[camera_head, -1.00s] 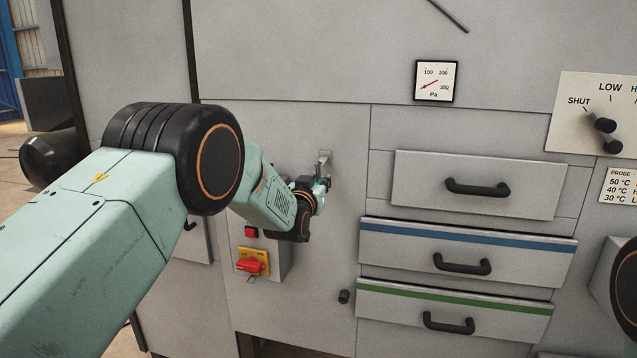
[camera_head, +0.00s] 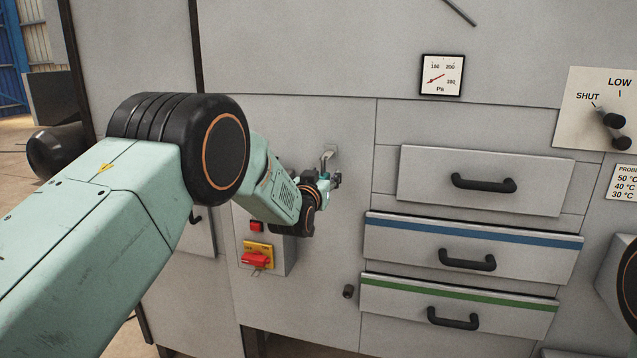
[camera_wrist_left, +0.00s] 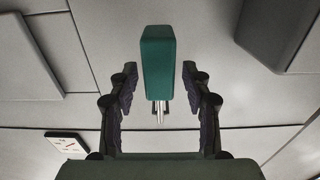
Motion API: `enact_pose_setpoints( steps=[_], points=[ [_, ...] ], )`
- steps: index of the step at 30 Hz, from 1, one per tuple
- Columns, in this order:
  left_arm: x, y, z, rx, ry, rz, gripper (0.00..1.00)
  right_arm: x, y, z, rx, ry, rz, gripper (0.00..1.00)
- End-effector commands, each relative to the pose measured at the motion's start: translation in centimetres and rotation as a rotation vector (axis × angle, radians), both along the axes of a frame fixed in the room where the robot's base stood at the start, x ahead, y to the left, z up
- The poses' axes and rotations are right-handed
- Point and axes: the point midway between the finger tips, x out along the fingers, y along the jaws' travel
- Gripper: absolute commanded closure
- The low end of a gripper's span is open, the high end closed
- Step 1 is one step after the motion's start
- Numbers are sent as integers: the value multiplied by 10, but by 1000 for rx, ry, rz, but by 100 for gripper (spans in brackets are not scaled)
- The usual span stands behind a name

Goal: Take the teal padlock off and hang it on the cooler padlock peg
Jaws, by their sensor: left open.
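The teal padlock (camera_wrist_left: 158,62) shows in the left wrist view, its body between the two fingers with clear gaps on both sides. Its metal shackle points down in that picture, toward the panel. My left gripper (camera_wrist_left: 159,72) is open around it, touching neither side. In the head view my left gripper (camera_head: 335,181) is at the grey panel, just below a small metal peg on a plate (camera_head: 330,150). The padlock is too small and covered there to make out. I cannot tell whether the shackle is on the peg. My right gripper is out of view.
A red and yellow switch (camera_head: 257,256) on a grey box is below left of the gripper. Drawers with black handles (camera_head: 483,184) are to the right. A small black knob (camera_head: 348,291) sticks out lower down. A pressure gauge (camera_head: 442,75) is above right.

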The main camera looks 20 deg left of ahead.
Motion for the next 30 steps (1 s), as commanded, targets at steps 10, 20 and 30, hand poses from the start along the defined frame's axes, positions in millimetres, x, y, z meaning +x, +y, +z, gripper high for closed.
enact_pose_setpoints(
  steps=[10,20,30],
  points=[
    [-38,0,1,0,1,-1,51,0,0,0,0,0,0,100],
    [-84,1,1,0,1,0,51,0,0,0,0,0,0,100],
    [-115,1,1,0,-1,0,51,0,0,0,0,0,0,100]
  ],
)
